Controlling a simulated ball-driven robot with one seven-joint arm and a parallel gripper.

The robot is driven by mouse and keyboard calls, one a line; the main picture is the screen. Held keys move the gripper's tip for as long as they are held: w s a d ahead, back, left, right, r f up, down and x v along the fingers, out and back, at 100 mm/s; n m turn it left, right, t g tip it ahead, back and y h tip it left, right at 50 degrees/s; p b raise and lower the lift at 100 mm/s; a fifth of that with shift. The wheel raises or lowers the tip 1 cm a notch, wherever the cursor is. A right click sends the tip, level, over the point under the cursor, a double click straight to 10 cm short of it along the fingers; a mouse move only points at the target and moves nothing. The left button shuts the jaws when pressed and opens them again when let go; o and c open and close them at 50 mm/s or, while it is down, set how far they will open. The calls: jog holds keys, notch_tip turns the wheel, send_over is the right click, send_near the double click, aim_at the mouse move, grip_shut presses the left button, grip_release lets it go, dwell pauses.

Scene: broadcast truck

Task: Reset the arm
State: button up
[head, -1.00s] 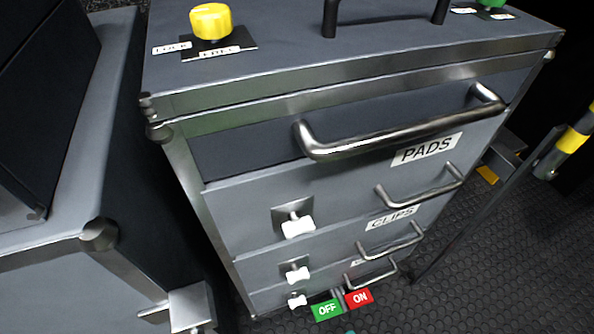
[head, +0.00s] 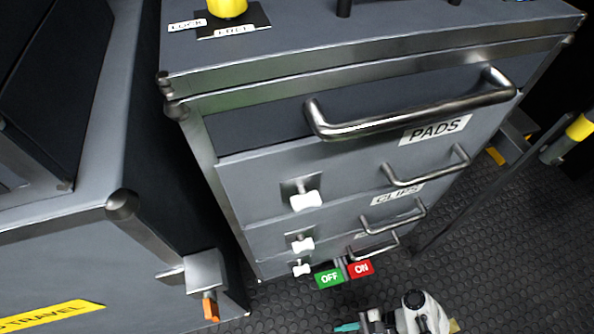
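My gripper (head: 347,327) shows only in part at the bottom edge of the head view, with a teal tip pointing left. White and grey parts of my arm (head: 425,312) are beside it to the right. The gripper is low over the floor, in front of the drawer cabinet (head: 255,190) and apart from its handles in the picture. I see nothing held, but the fingers are too cut off to tell whether they are open or shut.
The cabinet has bar handles, including the PADS handle (head: 415,115), and white latches (head: 305,200). A green OFF label (head: 329,278) and a red ON label (head: 361,268) sit at its foot. A grey case (head: 60,255) stands left.

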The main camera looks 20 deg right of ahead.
jog(key=w+d+r+n+g+h+p, duration=0.1)
jog(key=d+r+n+h, duration=0.5)
jog(key=r+n, duration=0.35)
jog(key=w+d+r+n+h+p, duration=0.1)
jog(key=d+r+n+h, duration=0.45)
jog(key=r+n, duration=0.45)
notch_tip(320, 180, up, 38)
jog(key=m+p, duration=0.1)
jog(key=p, duration=3.6)
jog(key=shift+d+m, duration=0.35)
jog(key=shift+r, duration=0.1)
jog(key=shift+c, duration=0.2)
